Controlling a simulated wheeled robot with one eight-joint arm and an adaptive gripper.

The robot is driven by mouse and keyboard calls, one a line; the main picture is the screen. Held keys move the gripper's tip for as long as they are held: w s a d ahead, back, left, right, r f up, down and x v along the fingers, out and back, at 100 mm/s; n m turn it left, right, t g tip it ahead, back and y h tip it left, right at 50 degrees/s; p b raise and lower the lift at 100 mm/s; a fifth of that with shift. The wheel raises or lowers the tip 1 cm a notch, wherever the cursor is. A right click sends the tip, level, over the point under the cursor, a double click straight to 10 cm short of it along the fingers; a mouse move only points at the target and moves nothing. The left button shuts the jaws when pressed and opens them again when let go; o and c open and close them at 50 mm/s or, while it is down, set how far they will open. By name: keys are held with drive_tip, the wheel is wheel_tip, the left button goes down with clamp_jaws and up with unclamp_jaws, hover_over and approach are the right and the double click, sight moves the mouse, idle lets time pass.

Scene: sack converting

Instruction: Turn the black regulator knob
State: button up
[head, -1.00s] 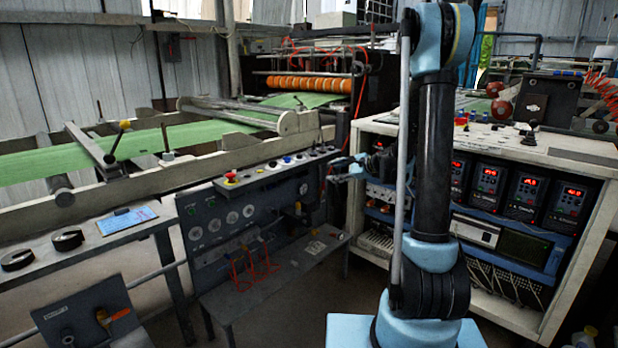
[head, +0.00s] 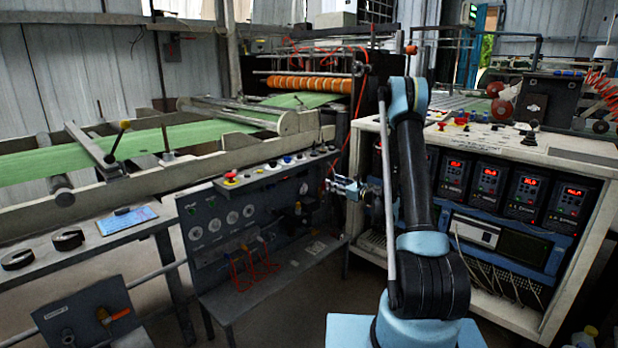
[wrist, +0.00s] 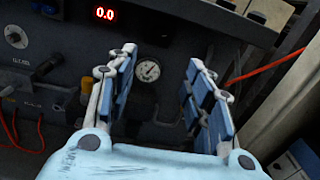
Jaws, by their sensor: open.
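My gripper (wrist: 160,68) is open and empty in the wrist view, its two blue-padded fingers spread toward the dark control panel. A round white pressure gauge (wrist: 147,69) shows between the fingers. A dark shape (wrist: 143,106) just below the gauge may be the black regulator knob, but it blends into the panel. In the head view, my gripper (head: 340,186) is small, to the right of the panel. A black fitting (head: 298,209) on the panel's right part looks like the regulator; its knob is too small to make out. I see no contact between gripper and panel.
The dark panel (head: 208,250) carries gauges, red cables (head: 252,264) and a top row of buttons with a red one (head: 230,178). A lower shelf (head: 262,285) juts out below. A white cabinet (head: 354,170) with red displays stands right of the panel.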

sight(308, 172)
drive_tip(key=x, duration=1.7)
drive_tip(key=shift+w, duration=0.15)
drive_tip(key=c, duration=1)
drive_tip(key=shift+a, duration=0.15)
drive_tip(key=shift+c, duration=0.2)
